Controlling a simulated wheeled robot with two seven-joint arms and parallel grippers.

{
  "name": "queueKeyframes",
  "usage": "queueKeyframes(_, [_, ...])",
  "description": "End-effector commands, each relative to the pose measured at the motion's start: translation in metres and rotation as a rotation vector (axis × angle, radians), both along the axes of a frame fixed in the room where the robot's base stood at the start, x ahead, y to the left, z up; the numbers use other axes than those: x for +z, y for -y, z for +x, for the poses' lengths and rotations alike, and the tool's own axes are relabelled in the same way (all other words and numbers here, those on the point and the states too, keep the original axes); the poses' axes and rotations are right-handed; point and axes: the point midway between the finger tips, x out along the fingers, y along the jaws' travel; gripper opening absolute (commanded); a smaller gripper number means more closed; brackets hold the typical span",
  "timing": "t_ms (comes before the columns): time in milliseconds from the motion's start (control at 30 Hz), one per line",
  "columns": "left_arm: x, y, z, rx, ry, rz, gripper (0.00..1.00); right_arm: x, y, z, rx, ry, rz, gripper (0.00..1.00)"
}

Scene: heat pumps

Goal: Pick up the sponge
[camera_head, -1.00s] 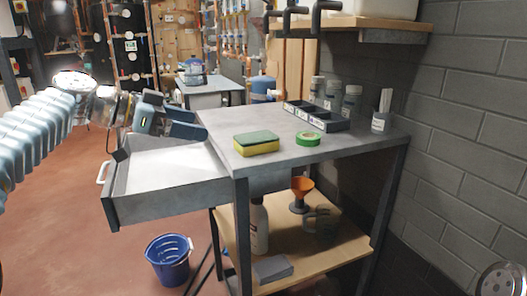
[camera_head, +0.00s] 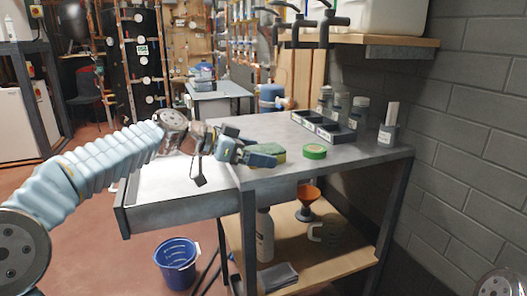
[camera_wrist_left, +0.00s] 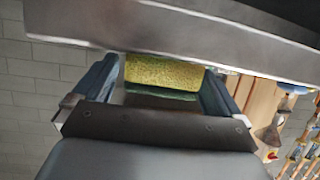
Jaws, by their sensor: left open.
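The yellow and green sponge (camera_head: 279,151) lies on the grey tabletop (camera_head: 350,155) near its left front edge. In the head view my left gripper (camera_head: 257,153) covers much of it. In the left wrist view the sponge's yellow side (camera_wrist_left: 163,73) and green side show between the two blue-grey fingers of my open left gripper (camera_wrist_left: 158,84). Whether either finger touches the sponge cannot be told. My right gripper is not in view.
A green tape roll (camera_head: 315,151) lies right of the sponge. A dark divided tray (camera_head: 322,127) and several bottles stand behind it. An open drawer (camera_head: 172,215) juts out left under my arm. A blue bucket (camera_head: 177,265) stands on the floor.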

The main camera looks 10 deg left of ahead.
Motion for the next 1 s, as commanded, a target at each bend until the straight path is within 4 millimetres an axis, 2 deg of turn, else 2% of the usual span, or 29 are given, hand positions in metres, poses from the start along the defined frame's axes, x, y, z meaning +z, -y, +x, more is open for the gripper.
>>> queueKeyframes(233, [-0.002,0.001,0.001,0.001,0.0,0.001,0.97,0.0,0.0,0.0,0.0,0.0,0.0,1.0])
queueKeyframes(500, [-0.001,0.001,0.001,0.001,0.0,0.001,0.56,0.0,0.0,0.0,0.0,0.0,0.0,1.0])
queueKeyframes(600, [-0.001,0.001,0.001,0.001,0.0,0.001,0.44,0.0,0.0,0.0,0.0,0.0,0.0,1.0])
queueKeyframes(867, [0.001,0.001,0.001,0.001,0.001,0.001,0.43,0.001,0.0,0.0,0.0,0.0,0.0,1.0])
queueKeyframes(1000, [0.021,0.001,0.001,0.0,0.005,0.0,0.43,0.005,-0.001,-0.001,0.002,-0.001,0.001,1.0])
